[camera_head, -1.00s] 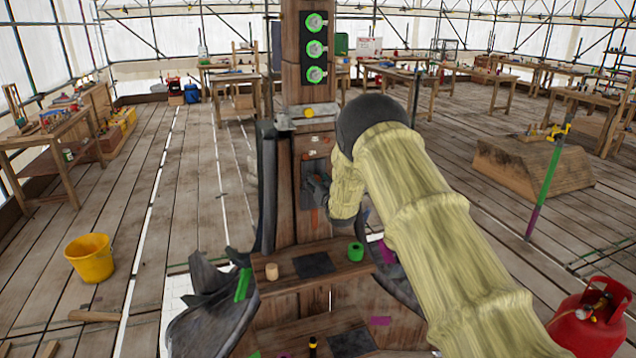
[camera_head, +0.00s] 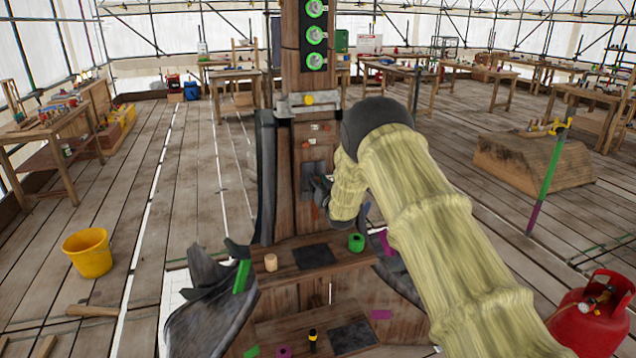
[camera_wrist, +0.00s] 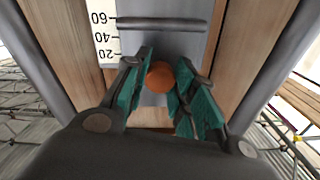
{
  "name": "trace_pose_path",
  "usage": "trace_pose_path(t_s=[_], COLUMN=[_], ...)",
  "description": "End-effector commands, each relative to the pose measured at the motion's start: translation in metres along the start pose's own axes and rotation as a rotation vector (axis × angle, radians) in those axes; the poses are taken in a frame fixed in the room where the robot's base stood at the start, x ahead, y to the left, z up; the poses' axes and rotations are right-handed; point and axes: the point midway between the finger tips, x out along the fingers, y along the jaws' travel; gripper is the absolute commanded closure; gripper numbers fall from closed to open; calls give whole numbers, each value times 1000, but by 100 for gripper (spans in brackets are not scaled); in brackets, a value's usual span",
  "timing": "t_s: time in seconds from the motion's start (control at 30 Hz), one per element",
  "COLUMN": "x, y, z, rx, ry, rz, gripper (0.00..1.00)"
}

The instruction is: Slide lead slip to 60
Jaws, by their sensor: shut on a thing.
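The grey lead slip (camera_wrist: 165,48) lies on the wooden post, with a pale scale (camera_wrist: 105,38) marked 60, 40 and 20 on its left in the wrist view. A dark horizontal bar (camera_wrist: 168,23) crosses close to the 60 mark. My gripper (camera_wrist: 160,85) is shut on an orange round knob (camera_wrist: 159,77), its teal pads on either side. In the head view, my gripper (camera_head: 319,187) is at the front of the post, by the grey patch (camera_head: 313,168). My fingers hide part of the slip's lower area and the scale's low end.
A metal clamp (camera_head: 309,100) and green-ringed fittings (camera_head: 316,35) are higher on the post. A green ring (camera_head: 356,242) and a tan cylinder (camera_head: 271,262) stand on the ledge below. A red gas bottle (camera_head: 592,312) is at the lower right.

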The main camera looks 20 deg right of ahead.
Motion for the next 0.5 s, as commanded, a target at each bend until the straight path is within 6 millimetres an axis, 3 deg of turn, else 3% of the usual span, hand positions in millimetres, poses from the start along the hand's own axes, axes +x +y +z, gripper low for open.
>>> trace_pose_path(t_s=[0.27, 0.3, 0.4, 0.5], x=[-1, -1, 0, 0], y=[1, 1, 1, 0], z=[2, 1, 1, 1], rx=[0, 0, 0, 0], ry=[-3, -3, -2, -2], rz=[1, 1, 1, 1], gripper=[100, 68, 51, 51])
